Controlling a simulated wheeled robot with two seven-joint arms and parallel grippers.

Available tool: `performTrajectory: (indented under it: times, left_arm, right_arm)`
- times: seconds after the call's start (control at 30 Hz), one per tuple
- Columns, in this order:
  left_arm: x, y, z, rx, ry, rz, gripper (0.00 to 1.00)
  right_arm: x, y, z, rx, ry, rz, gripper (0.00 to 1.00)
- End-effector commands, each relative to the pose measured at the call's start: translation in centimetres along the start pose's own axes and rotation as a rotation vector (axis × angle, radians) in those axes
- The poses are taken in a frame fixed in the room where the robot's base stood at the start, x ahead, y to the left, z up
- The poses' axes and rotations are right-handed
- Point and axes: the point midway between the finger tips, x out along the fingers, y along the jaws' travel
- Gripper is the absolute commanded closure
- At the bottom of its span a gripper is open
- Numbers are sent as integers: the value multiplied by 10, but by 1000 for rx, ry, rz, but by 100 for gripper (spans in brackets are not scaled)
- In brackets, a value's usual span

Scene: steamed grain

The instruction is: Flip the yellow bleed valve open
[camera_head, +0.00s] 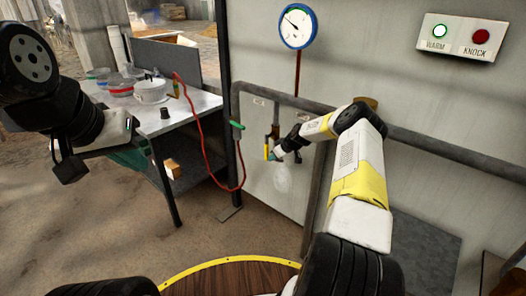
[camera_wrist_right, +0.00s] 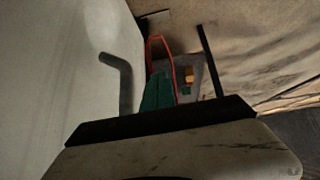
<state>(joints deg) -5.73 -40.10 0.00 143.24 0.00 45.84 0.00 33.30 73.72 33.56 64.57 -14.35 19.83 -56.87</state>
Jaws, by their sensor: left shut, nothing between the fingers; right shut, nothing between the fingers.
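The yellow bleed valve (camera_head: 266,151) is a small upright yellow handle low on the pale wall panel, below the grey pipe. My right gripper (camera_head: 272,156) is shut and empty, with its tip right beside the yellow handle; whether they touch is too small to tell. My left gripper (camera_head: 143,148) is shut and empty in front of the table's near edge, far from the valve.
A grey pipe (camera_head: 420,146) runs along the wall, under a gauge (camera_head: 298,26) and a panel (camera_head: 459,37) with WARM and KNOCK buttons. A red hose (camera_head: 205,150) hangs between the table (camera_head: 195,105) and the wall. A white pot (camera_head: 151,91) stands on the table.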

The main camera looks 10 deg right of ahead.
Motion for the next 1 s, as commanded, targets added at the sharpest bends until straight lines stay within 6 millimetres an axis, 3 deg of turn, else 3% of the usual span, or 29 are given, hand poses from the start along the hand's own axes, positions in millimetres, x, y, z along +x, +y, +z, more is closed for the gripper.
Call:
performTrajectory:
  times: [0.4,0.87,1.0]
  left_arm:
    - [0,0,0,0,0,0,100]
    - [0,0,0,0,0,0,100]
    - [0,0,0,0,0,0,100]
  right_arm:
    - [-64,-2,1,0,-4,-6,100]
    - [-72,-4,1,-1,-4,-8,100]
    - [-85,-12,-13,-14,-17,-12,100]
